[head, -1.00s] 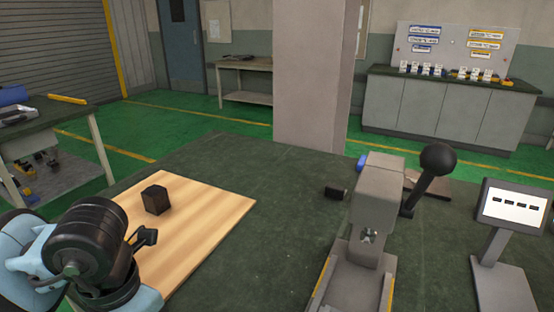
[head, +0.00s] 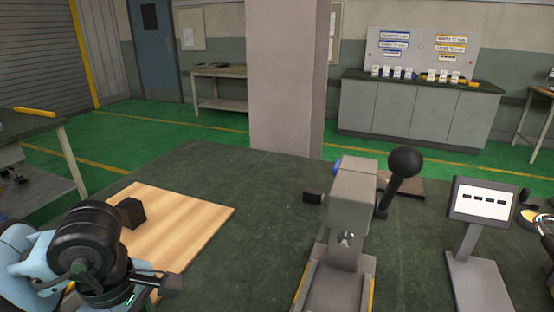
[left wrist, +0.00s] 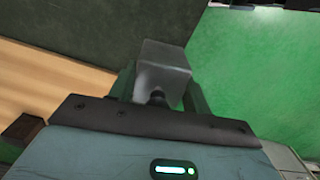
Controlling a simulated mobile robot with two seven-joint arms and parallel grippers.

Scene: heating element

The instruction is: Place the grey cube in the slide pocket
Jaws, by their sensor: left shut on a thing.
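The grey cube (left wrist: 163,72) is between the fingers of my left gripper (left wrist: 160,95) in the left wrist view. In the head view my left gripper (head: 165,281) is at the lower left, over the right part of the wooden board, with the cube dark and small at its tip. A grey press-like device (head: 352,195) stands on the table to the right. Its grey slide channel (head: 338,288) with yellow edges runs toward me. The pocket itself cannot be made out.
A dark cube (head: 131,212) rests on the wooden board (head: 190,225). A black-knobbed lever (head: 403,163) rises beside the device, and a display on a stand (head: 481,202) is to its right. The green table (head: 250,235) between board and device is clear.

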